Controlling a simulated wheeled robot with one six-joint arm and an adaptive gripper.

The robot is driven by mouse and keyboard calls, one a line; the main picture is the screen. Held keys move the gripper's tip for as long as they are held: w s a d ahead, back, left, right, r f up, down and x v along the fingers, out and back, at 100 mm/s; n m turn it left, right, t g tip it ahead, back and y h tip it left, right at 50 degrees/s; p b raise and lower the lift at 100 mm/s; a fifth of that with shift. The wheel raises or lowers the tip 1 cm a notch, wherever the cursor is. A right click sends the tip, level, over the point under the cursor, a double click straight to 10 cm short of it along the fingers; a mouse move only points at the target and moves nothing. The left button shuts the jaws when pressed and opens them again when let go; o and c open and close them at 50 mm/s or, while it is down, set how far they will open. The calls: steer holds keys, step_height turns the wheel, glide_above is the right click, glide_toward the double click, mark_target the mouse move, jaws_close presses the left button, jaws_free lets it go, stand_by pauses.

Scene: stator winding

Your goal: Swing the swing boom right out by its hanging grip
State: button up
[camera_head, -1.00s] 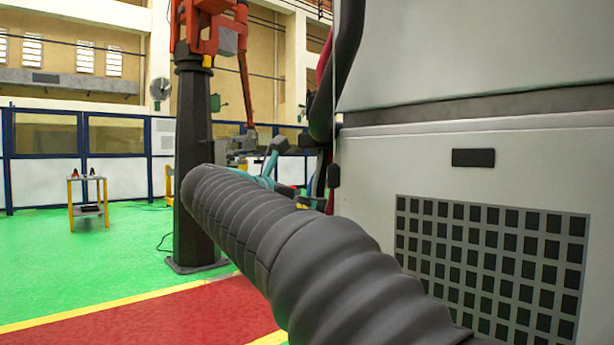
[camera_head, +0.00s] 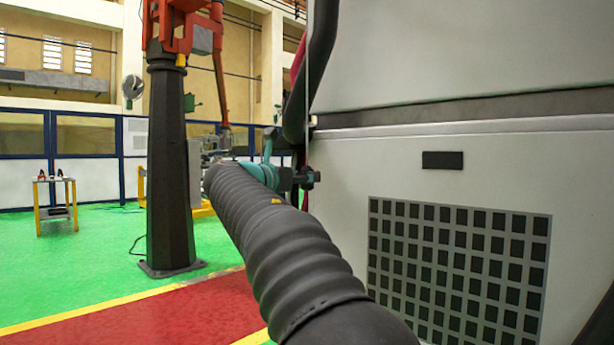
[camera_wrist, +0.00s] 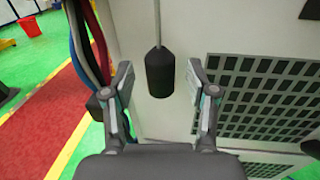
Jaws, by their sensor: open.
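The hanging grip, a black cylinder (camera_wrist: 160,74), hangs upright on a thin pale line in the wrist view. My gripper (camera_wrist: 160,85) is open, with one finger on each side of the grip in the picture. Gaps show between the fingers and the grip, and it appears farther out, beyond the fingertips. In the camera_head view the thin line (camera_head: 308,85) runs down beside the grey cabinet to my gripper (camera_head: 308,179). There I cannot clearly separate the grip from the dark fingers. I cannot make out the swing boom that carries the line.
The grey cabinet (camera_head: 400,165) with a black grille (camera_head: 455,260) stands close on the right. Thick dark and red cables (camera_wrist: 85,45) run down left of the grip. A dark column (camera_head: 172,170) with orange machinery stands to the left. Green floor (camera_head: 100,270) is open there.

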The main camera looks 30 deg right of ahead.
steer(key=shift+x, duration=1.15)
jaws_close()
